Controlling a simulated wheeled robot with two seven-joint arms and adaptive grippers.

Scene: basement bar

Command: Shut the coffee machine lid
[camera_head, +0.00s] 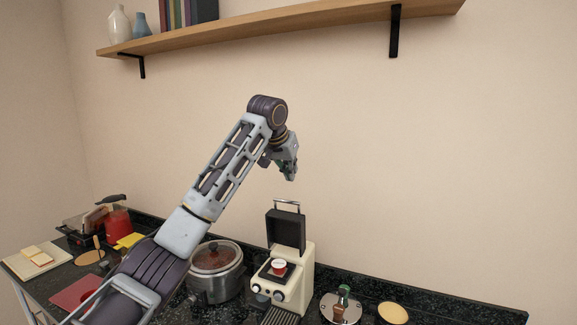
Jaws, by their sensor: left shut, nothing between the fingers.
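The coffee machine (292,270) is cream with a dark top and stands on the dark counter. Its black lid (286,231) is raised upright, with a metal handle bar at the top edge. A red and white capsule (279,266) sits in the open top, in front of the lid. My left gripper (290,176) is shut and empty, pointing down in the air above the raised lid and apart from it. My left arm comes in from the lower left. My right gripper is not in view.
A lidded pot (217,275) stands left of the machine. A round tray (341,310) with small bottles and a round tan item (393,313) lie to the right. A wooden shelf (270,28) hangs on the wall above. The air right of my arm is clear.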

